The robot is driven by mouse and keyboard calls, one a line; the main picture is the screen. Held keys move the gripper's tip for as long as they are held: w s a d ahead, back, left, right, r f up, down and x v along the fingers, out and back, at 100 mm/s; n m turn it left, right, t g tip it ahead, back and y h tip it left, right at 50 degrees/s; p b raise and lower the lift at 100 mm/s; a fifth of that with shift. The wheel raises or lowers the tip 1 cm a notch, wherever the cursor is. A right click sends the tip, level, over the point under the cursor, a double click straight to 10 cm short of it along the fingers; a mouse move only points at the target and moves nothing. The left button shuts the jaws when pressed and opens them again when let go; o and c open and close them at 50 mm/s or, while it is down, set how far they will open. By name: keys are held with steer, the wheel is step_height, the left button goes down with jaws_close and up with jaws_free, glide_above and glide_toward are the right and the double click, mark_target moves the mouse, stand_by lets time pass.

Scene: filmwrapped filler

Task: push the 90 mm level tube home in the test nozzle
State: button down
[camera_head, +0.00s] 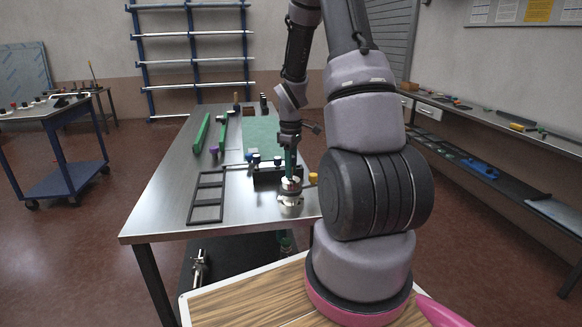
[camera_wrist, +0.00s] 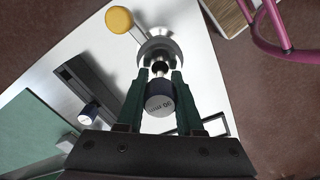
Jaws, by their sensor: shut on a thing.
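The 90 mm level tube (camera_wrist: 160,104) has a pale end cap marked "90 mm" and a dark band. My gripper (camera_wrist: 162,84), with green fingers, is shut on it. In the head view my gripper (camera_head: 291,172) is low over the table's near right part. The test nozzle (camera_wrist: 158,47) is a round metal fitting straight beyond the tube's far end. In the head view the nozzle (camera_head: 290,203) stands on the table below my gripper. The tube is lined up with the nozzle's mouth. The fingers and cap hide how deep its end sits.
A black holder (camera_head: 264,175) stands just left of my gripper, with another capped tube (camera_wrist: 88,113) at it. A yellow knob (camera_wrist: 119,19) sits beside the nozzle. A black open frame (camera_head: 207,197) lies on the steel table (camera_head: 160,210). A green mat (camera_head: 258,137) lies farther back.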

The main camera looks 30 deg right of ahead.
steer(key=shift+f, duration=0.5)
steer(key=shift+c, duration=2.4)
jaws_free()
step_height(320, 180, up, 11)
